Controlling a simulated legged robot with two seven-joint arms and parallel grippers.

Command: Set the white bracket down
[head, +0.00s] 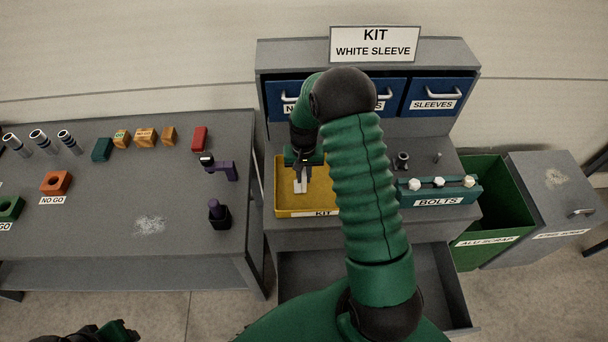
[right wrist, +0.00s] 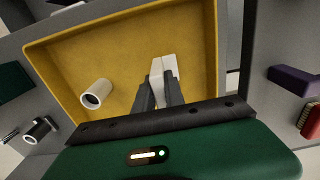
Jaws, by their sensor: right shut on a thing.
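My right gripper (head: 303,172) is over the yellow kit tray (head: 283,204), pointing down. In the right wrist view its two dark fingers (right wrist: 160,92) are shut on the white bracket (right wrist: 164,68). The white bracket (head: 300,186) also shows below the fingers in the head view. I cannot tell whether it touches the tray floor (right wrist: 110,55). A white sleeve (right wrist: 96,93) lies in the tray beside the bracket, apart from it; my arm hides it in the head view. Part of my left arm shows at the bottom left edge; its jaws are not clear.
A green bolts holder (head: 439,191) stands right of the tray, with a green scrap bin (head: 495,190) beyond. Blue drawers (head: 437,96) stand behind. An open grey drawer (head: 440,285) is below. The left table (head: 110,215) carries orange blocks, a purple part and several cylinders.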

